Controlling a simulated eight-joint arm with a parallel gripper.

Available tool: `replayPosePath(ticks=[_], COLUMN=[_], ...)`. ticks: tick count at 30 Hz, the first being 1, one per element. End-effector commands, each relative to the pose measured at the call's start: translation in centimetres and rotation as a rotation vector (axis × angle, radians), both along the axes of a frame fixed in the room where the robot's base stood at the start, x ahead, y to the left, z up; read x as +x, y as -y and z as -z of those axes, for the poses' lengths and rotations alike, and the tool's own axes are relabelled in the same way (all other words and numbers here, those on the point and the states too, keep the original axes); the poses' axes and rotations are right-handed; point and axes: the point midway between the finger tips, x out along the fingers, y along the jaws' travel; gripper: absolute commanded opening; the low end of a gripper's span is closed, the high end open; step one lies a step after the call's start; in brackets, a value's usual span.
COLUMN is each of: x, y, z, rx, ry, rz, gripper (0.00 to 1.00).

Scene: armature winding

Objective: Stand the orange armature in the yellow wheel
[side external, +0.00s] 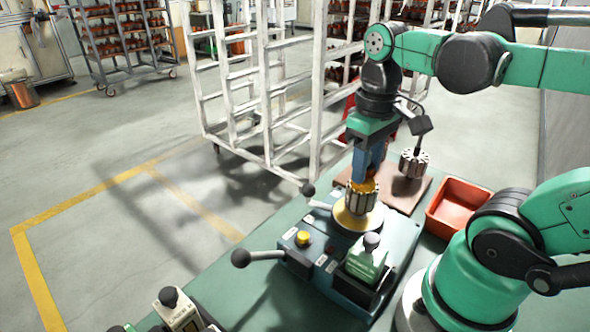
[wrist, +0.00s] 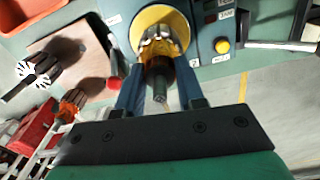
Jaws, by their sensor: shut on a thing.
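The orange armature (side external: 362,199) is upright at the yellow wheel (side external: 346,222), its slotted metal core low against the wheel's face. In the wrist view the armature (wrist: 158,66) shows end-on, with its shaft toward the camera and the yellow wheel (wrist: 181,19) around its far end. I cannot tell how deep it sits in the wheel. My gripper (side external: 368,178) is above the wheel and shut on the armature's upper part. In the wrist view its two blue fingers (wrist: 158,85) stand on either side of it.
The wheel is on a blue-grey machine (side external: 315,262) with a black-knobbed lever (side external: 262,256) and a yellow button (side external: 303,238). Another armature (side external: 412,163) stands on a brown board (side external: 404,192) behind. An orange-red bin (side external: 457,205) is at right. A white rack (side external: 262,90) stands beyond the table.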

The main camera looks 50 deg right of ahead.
Motion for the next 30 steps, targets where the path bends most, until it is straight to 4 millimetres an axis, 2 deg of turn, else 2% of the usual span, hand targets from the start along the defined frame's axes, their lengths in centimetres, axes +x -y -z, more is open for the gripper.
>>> replayPosePath(ticks=[10,11,14,30], x=[0.01,0.01,0.01,0.0], y=[0.0,0.0,0.0,0.0], z=[-0.02,-0.02,-0.02,-0.01], rx=[0.0,0.0,0.0,0.0], ry=[0.0,0.0,0.0,0.0], rz=[0.0,0.0,0.0,0.0], gripper=[0.0,0.42,0.7,0.7])
